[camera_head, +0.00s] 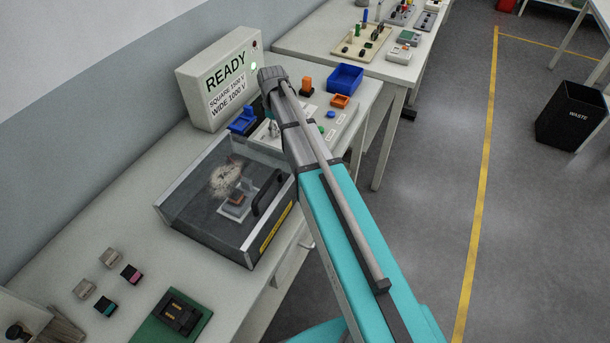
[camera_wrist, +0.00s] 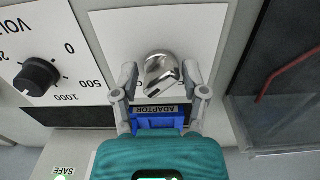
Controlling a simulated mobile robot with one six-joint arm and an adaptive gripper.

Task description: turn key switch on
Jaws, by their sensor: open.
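In the wrist view a rounded silver metal piece (camera_wrist: 157,66), which looks like the key switch, sits on a white plate (camera_wrist: 110,30). My gripper (camera_wrist: 160,76) is open, with one finger on each side of this piece. I cannot tell whether the fingers touch it. A blue block (camera_wrist: 158,122) labelled ADAPTOR, its text upside down, shows between the fingers nearer the palm. In the head view my arm hides most of the control panel (camera_head: 342,128), and the switch cannot be made out there.
A black voltage dial (camera_wrist: 36,77) is left of the plate, and a dark clear-lidded box (camera_wrist: 285,85) is to the right. In the head view stand the READY box (camera_head: 222,80) with a green light, the clear-lidded box (camera_head: 205,215), and a blue tray (camera_head: 345,78).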

